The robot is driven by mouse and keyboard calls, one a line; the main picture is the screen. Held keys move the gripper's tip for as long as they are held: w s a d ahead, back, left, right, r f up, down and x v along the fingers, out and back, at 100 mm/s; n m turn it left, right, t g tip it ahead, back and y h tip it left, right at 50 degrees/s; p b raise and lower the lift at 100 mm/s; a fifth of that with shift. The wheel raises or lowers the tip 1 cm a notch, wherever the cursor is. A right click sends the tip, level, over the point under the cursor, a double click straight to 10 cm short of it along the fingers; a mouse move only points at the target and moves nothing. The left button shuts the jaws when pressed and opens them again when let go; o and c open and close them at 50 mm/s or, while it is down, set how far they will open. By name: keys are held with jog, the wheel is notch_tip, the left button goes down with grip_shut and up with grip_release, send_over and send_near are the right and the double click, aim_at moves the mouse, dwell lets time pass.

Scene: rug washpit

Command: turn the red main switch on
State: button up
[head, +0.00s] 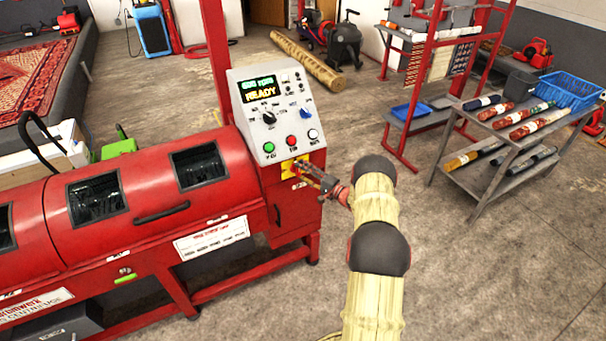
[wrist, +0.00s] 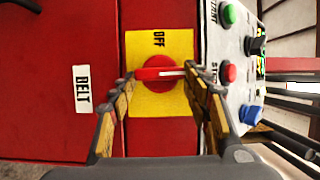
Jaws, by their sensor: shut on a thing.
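The red main switch (wrist: 150,73) is a round knob on a yellow plate (wrist: 142,105) on the front of the red machine. In the head view the plate (head: 289,172) is partly hidden by my gripper. In the wrist view the word OFF is at the plate's top edge. The switch's white mark lies crosswise, pointing right towards the button panel, not at OFF. My gripper (wrist: 158,75) is shut on the switch, one fingertip at each side; it also shows in the head view (head: 303,172). No ON label is visible.
The grey control panel (head: 283,115) above the switch has green, red and white buttons, and its display reads READY. A grey cart (head: 490,165) with rolls stands at right. The concrete floor between is clear.

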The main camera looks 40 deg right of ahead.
dwell(0.3)
jog(key=o, duration=1.2)
jog(key=shift+c, duration=0.2)
jog(key=s+d, duration=0.2)
jog(key=s, duration=1)
jog(key=shift+f, duration=0.1)
